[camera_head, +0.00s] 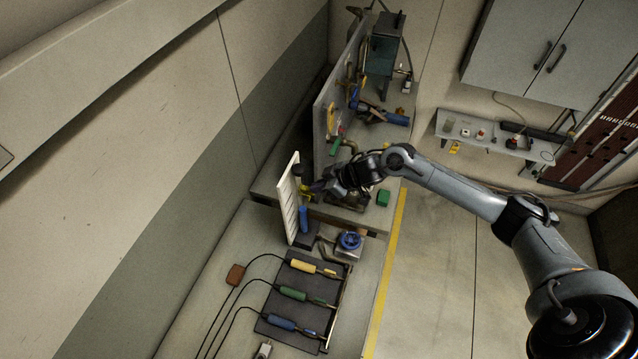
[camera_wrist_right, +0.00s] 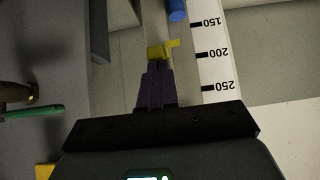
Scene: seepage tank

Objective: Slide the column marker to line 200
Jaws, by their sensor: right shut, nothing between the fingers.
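The yellow column marker (camera_wrist_right: 159,51) sits on a grey upright beside the white scale board (camera_wrist_right: 208,70) in the right wrist view. Its small pointer faces the scale and appears between lines 150 and 200, nearer 200 (camera_wrist_right: 197,55). My right gripper (camera_wrist_right: 157,64) is shut, with its dark fingertips right at the marker's lower side in the picture; I cannot tell whether they touch. In the head view the right gripper (camera_head: 314,187) is beside the white board (camera_head: 287,200), partly hiding the yellow marker (camera_head: 304,191). My left gripper is out of view.
A blue cylinder (camera_wrist_right: 176,9) is above the marker in the wrist view. In the head view, a blue-topped device (camera_head: 350,241) and a dark mat (camera_head: 292,296) with yellow, green and blue handled tools are in front. A grey panel (camera_head: 336,95) stands behind.

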